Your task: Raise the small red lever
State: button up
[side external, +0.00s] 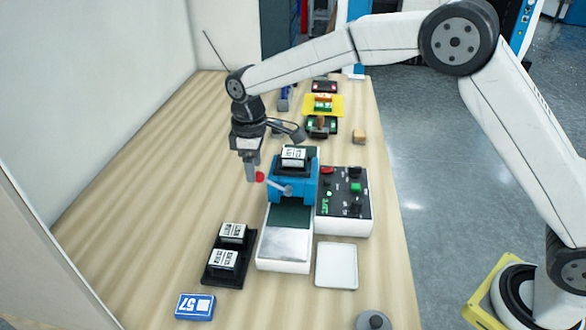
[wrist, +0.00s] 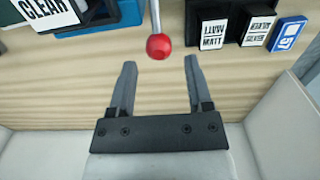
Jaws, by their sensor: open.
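The small red lever is a red ball knob (side external: 260,176) on a thin metal rod, on the left side of the blue laminating machine (side external: 292,184). The rod runs from the machine out to the left. In the wrist view the red knob (wrist: 159,46) shows just beyond the fingertips, roughly centred between them. My gripper (side external: 250,176) points down beside the knob, on its left. In the wrist view my gripper (wrist: 159,75) is open, with nothing between its fingers.
A control panel (side external: 343,199) stands right of the machine, with a white tray (side external: 337,265) in front. The table left of my gripper is clear.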

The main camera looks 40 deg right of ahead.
jog(key=shift+r, duration=1.95)
jog(key=shift+d, duration=0.1)
jog(key=shift+s+d+f+m, duration=0.1)
jog(key=shift+s+d+m, duration=0.25)
jog(key=shift+d, duration=0.2)
jog(key=s+d+f+m+t, duration=0.1)
jog(key=s+d+f+m, duration=0.2)
jog(key=s+d, duration=0.5)
jog(key=s+d+f+m+t, duration=0.1)
jog(key=s+d+f+m, duration=0.3)
jog(key=s, duration=1.1)
jog(key=d+m, duration=0.1)
jog(key=d, duration=0.2)
jog(key=shift+s+d+t, duration=0.15)
jog(key=shift+d+t, duration=0.15)
jog(key=shift+d, duration=0.05)
jog(key=shift+f, duration=0.1)
